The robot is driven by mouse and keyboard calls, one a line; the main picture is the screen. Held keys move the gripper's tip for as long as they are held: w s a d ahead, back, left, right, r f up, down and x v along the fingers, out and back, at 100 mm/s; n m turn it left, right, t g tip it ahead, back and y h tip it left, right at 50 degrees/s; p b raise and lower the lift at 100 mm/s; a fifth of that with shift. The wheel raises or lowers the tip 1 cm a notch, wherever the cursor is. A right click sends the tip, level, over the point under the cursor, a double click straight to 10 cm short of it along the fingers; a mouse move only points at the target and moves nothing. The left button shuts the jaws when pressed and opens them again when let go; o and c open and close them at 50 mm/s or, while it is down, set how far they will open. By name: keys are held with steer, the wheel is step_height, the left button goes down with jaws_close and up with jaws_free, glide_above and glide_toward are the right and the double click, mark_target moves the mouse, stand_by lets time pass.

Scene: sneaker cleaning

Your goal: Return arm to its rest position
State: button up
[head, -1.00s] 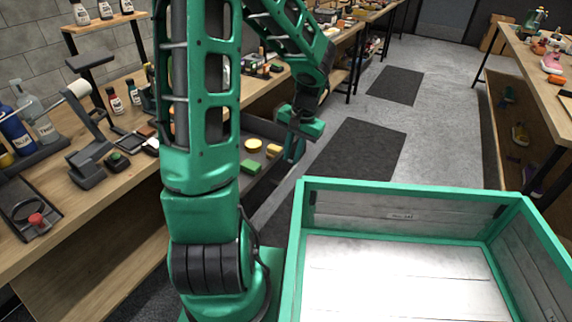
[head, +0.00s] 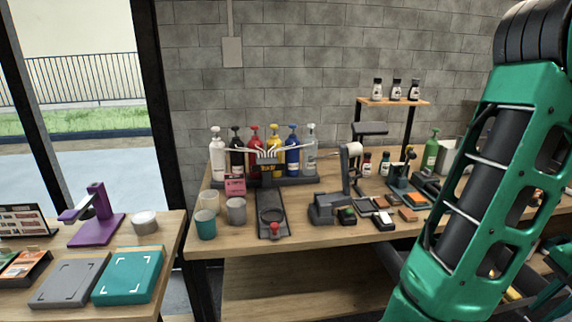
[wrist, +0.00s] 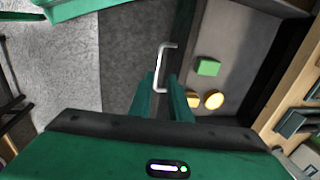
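My green arm (head: 475,200) fills the right side of the head view, and its end is out of that picture. In the wrist view my gripper (wrist: 163,88) is open, with a narrow gap between its two green fingers and nothing held. A pale metal drawer handle (wrist: 163,66) shows just beyond and between the fingertips; I cannot tell whether they touch it. The handle is on the front of an open dark drawer (wrist: 232,40). A green block (wrist: 208,67) and yellow round pieces (wrist: 214,100) lie in the drawer.
A wooden workbench (head: 335,238) carries several pump bottles (head: 255,150), cups (head: 236,210) and small tools. A second table (head: 172,240) at left holds a purple stand (head: 97,215) and flat boxes. Grey floor (wrist: 125,50) lies left of the drawer in the wrist view.

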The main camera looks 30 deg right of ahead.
steer(key=w+a+r+n, duration=0.2)
steer(key=w+a, duration=0.1)
steer(key=w, duration=0.4)
steer(key=w+a+r+n+y, duration=0.1)
steer(key=w+a+n, duration=0.25)
steer(key=w, duration=0.25)
steer(key=w+a+r+n, duration=0.1)
steer(key=w+a+r, duration=0.15)
steer(key=w, duration=0.45)
steer(key=w+a+r+n, duration=0.1)
steer(key=a+n, duration=0.2)
steer(key=a, duration=0.4)
steer(key=w+a+r+n+g, duration=0.1)
steer(key=w+a+n, duration=0.1)
steer(key=a, duration=0.5)
steer(key=w+a+r+n+g, duration=0.1)
steer(key=w+a+n, duration=0.1)
steer(key=a+n, duration=0.2)
steer(key=a, duration=0.3)
steer(key=shift+w+a+r, duration=0.25)
steer(key=shift+n, duration=0.25)
